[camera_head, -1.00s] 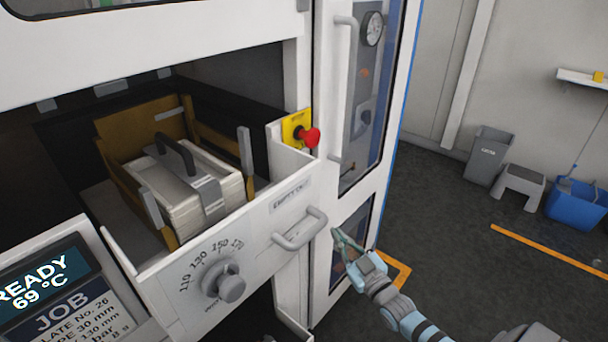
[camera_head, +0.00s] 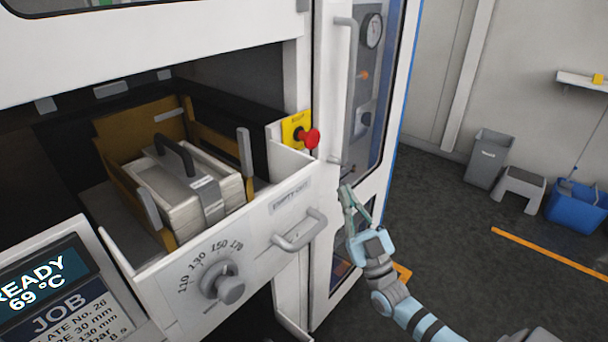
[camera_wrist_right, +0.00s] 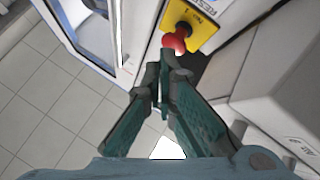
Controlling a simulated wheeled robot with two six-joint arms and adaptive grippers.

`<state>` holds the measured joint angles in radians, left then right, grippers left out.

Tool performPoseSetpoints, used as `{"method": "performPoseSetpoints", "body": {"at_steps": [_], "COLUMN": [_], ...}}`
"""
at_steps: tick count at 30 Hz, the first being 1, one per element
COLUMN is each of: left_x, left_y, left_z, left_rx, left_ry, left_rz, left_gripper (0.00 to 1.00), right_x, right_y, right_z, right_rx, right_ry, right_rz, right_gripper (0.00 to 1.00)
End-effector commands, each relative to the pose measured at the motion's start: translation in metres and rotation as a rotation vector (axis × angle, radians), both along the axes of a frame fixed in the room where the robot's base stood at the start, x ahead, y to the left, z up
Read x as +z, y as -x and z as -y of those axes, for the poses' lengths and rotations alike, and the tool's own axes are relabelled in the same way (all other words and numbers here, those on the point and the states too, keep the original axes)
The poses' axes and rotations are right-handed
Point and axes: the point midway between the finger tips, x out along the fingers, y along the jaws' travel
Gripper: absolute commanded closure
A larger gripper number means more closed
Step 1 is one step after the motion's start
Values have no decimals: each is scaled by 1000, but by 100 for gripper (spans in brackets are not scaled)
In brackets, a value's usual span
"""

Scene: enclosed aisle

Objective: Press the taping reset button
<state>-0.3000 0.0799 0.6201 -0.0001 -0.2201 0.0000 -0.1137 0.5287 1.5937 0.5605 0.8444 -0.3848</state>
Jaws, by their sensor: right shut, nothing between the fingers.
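In the right wrist view the red button (camera_wrist_right: 175,42) and yellow plate (camera_wrist_right: 192,24) lie just beyond the fingertips, with part of a "RESET" label beside the plate. My right gripper (camera_head: 346,190) is shut and empty, below and to the right of the button in the head view. A gap shows between them there. The fingers also show in the right wrist view (camera_wrist_right: 164,66), pointing toward the button. My left gripper is out of view.
The drawer (camera_head: 130,272) stands open with a handled stack (camera_head: 205,180) inside, and has a dial (camera_head: 226,286) and a handle (camera_head: 300,232). A glazed door with a long handle (camera_head: 343,90) stands close to my right gripper. Open floor (camera_head: 460,240) lies to the right.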

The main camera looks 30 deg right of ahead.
Motion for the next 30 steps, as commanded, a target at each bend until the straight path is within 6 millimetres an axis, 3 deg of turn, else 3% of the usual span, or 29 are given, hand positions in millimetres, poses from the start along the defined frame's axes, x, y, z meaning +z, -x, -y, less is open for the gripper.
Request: {"method": "performPoseSetpoints", "body": {"at_steps": [12,16,30], "left_x": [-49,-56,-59], "left_y": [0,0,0], "left_z": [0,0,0], "left_rx": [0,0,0], "left_ry": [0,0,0], "left_rz": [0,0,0], "left_gripper": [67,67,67], "right_x": [-6,-4,-1], "right_y": [-54,-68,-78], "right_z": [-17,-21,-24], "right_rx": [2,0,0], "right_ry": [-1,-1,-1], "right_rz": [2,1,-1], "right_gripper": [100,100,100]}}
